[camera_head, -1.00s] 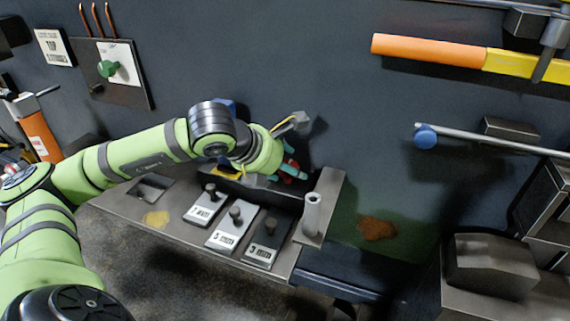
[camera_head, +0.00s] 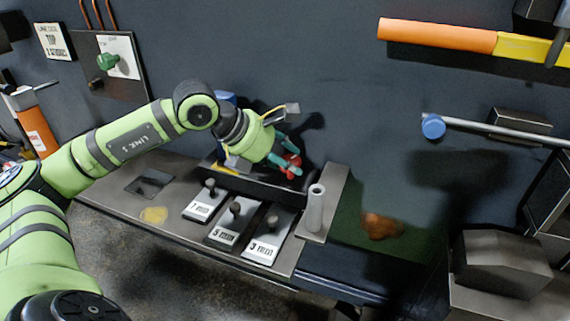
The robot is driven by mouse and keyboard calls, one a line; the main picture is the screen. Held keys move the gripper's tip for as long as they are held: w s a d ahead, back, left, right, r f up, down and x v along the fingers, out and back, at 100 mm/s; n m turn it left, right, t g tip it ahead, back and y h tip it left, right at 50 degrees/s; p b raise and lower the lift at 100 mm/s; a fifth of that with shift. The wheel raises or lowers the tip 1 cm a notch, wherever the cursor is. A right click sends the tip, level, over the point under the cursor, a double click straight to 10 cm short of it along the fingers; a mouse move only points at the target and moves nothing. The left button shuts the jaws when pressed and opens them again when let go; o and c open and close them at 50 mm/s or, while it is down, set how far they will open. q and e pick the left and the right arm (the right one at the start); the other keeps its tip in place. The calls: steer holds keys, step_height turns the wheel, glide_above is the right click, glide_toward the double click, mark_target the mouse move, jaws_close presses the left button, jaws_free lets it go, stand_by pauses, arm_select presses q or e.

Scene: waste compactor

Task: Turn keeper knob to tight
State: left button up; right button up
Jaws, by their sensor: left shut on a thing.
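My left gripper (camera_head: 288,163) has teal fingers and is shut on a small red object (camera_head: 292,165). It holds it over the dark tray (camera_head: 255,186) at the back of the metal bench; the fingers hide part of the object. A green knob (camera_head: 107,62) sits on a panel with a white face (camera_head: 126,58) on the wall at the upper left, well away from the gripper. I cannot tell whether this is the keeper knob, and its markings are too small to read. My right gripper is not in view.
Several dark-knobbed plates, including a 5 mm plate (camera_head: 226,234) and a 3 mm plate (camera_head: 264,246), stand on the bench (camera_head: 110,194). A grey upright tube (camera_head: 314,209) stands at its right end. A rod with a blue ball (camera_head: 433,126) juts along the wall at right.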

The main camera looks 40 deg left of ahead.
arm_select(q)
steer(key=shift+w+r+m+g+h, duration=0.2)
steer(key=shift+r+m+g+h, duration=0.15)
steer(key=shift+m+h, duration=0.4)
steer(key=shift+m, duration=0.25)
steer(key=o, duration=1.1)
steer(key=shift+d, duration=0.1)
steer(key=shift+f, duration=0.1)
steer(key=shift+s+a+r, duration=0.25)
steer(key=shift+s+a, duration=0.05)
steer(key=shift+a, duration=0.1)
steer(key=v, duration=1.1)
steer(key=shift+d+r, duration=0.2)
steer(key=shift+d, duration=0.05)
